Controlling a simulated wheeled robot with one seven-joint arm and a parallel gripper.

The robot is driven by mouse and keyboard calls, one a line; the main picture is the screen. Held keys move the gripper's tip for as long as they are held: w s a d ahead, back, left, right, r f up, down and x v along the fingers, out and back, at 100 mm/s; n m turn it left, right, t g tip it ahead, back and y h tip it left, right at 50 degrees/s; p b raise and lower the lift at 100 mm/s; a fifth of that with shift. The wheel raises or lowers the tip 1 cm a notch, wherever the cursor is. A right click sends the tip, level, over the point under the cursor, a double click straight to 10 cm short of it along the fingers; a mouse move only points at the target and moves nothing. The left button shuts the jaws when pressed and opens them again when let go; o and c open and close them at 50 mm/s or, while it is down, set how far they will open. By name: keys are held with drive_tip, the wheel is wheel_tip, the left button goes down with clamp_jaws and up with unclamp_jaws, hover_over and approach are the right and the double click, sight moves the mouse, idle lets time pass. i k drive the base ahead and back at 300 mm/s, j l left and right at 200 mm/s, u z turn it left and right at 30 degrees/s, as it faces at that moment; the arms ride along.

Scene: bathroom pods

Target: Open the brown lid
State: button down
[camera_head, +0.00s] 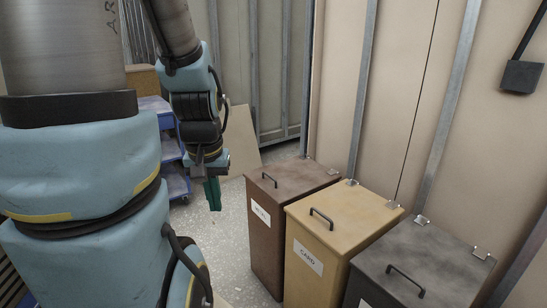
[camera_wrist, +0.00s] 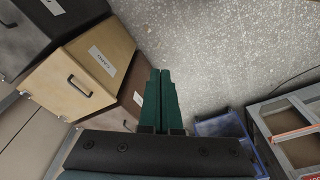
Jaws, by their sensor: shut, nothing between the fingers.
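The brown bin stands at the left end of a row of bins in the head view, and its brown lid (camera_head: 296,178) lies flat and closed. A dark handle (camera_head: 268,179) sits near the lid's left front edge, and hinges show at the back by the wall. In the wrist view the brown bin (camera_wrist: 138,75) is partly hidden behind my gripper. My gripper (camera_head: 214,194) has green fingers pointing down, left of the brown bin and apart from it. The fingers (camera_wrist: 160,78) are together and empty in the wrist view.
A tan bin (camera_head: 342,222) and a dark grey bin (camera_head: 425,270), each with a lid handle, stand right of the brown one. A blue shelf cart (camera_head: 168,150) is behind my arm. Speckled floor (camera_head: 228,240) left of the bins is clear.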

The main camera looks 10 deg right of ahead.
sight(287, 180)
drive_tip(key=i+u, duration=0.3)
drive_tip(key=i+l+u, duration=0.3)
drive_tip(key=i, duration=0.25)
